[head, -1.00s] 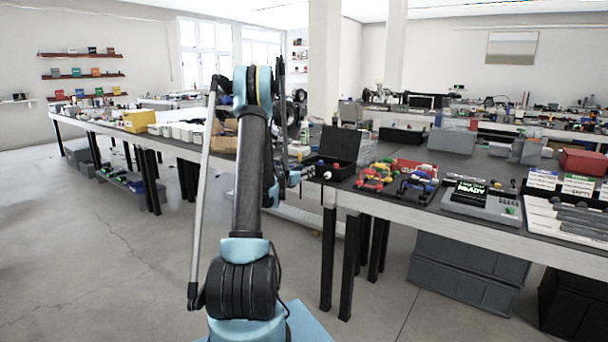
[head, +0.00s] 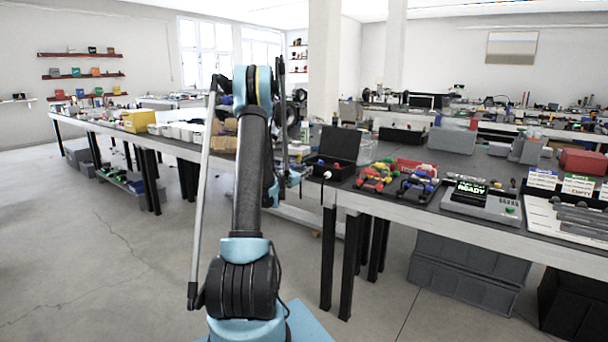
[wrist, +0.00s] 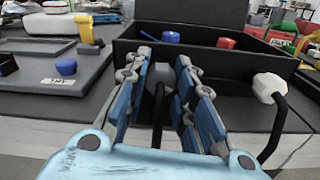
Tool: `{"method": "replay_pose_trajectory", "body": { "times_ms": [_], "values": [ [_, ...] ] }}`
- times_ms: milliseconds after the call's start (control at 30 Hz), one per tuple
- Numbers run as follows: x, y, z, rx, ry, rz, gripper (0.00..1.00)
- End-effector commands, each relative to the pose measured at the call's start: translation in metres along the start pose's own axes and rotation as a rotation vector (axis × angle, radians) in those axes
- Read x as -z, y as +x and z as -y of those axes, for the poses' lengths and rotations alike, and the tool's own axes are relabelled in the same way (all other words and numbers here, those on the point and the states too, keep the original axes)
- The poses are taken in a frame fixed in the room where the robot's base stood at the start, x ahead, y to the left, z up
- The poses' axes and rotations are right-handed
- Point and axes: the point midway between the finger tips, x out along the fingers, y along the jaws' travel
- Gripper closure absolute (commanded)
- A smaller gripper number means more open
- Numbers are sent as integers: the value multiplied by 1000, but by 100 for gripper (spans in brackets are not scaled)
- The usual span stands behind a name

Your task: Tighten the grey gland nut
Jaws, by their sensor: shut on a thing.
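The grey gland nut (wrist: 161,74) is at the near wall of an open black box (wrist: 205,58), with a black cable hanging below it. My gripper (wrist: 161,70) has its two blue-padded fingers on either side of the nut and is shut on it. The fingertips partly cover the nut, so its thread and seating are hidden. In the head view the box (head: 318,172) stands at the bench edge, and my arm mostly hides the gripper.
A white gland nut (wrist: 268,84) with a black cable is right of my gripper. A blue cap (wrist: 170,37) and a red cap (wrist: 226,43) show at the box. A grey tray (wrist: 45,78) lies left. A device with a lit display (head: 469,190) stands farther right.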

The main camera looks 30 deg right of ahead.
Motion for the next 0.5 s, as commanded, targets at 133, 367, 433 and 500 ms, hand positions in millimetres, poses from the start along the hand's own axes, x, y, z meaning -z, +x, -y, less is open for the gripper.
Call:
{"method": "replay_pose_trajectory", "body": {
  "times_ms": [133, 367, 433, 500],
  "values": [
    [0, 0, -1, -2, 1, 0, 100],
    [0, 0, -1, -2, 0, 0, 56],
    [0, 0, -1, -2, 0, 0, 56],
    [0, 0, -1, -2, 0, 0, 56]
  ]
}}
